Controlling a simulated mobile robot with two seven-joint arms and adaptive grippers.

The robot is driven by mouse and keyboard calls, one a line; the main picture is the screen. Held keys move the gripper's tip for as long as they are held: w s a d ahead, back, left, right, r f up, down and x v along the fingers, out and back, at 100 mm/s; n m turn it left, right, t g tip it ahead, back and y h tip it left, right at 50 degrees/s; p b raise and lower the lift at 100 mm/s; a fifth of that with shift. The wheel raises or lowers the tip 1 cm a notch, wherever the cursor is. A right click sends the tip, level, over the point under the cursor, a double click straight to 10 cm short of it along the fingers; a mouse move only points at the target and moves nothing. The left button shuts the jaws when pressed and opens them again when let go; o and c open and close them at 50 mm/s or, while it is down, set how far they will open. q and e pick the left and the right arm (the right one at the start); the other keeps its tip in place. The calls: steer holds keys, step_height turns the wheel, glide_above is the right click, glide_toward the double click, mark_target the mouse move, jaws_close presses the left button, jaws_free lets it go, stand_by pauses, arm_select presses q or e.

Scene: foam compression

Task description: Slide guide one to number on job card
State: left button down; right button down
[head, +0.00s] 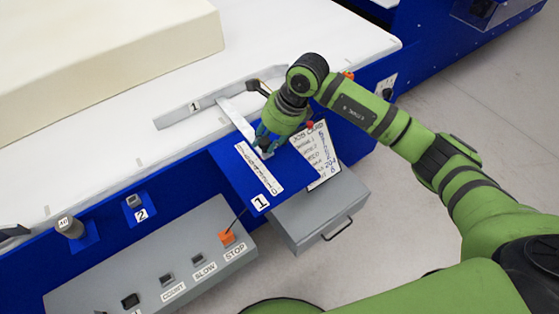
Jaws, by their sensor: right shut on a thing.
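My right gripper (265,147) is shut on the rod's near end, above the top of the scale. The gripper hides that end and part of the scale. The job card (319,158) stands right of the scale; its handwriting is too small to read surely. My left gripper is out of view.
A grey control box (150,270) with an orange STOP button (227,238) and others lies in front. A grey drawer (315,215) sits below the card. A second blue bracket marked 2 (140,214) is at left. Open floor lies right.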

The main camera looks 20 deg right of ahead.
steer(key=shift+w+a, duration=0.2)
steer(key=shift+w, duration=0.15)
steer(key=shift+w+r, duration=0.1)
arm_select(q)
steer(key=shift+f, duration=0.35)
arm_select(e)
steer(key=c, duration=0.9)
jaws_free()
steer(key=shift+c, duration=0.2)
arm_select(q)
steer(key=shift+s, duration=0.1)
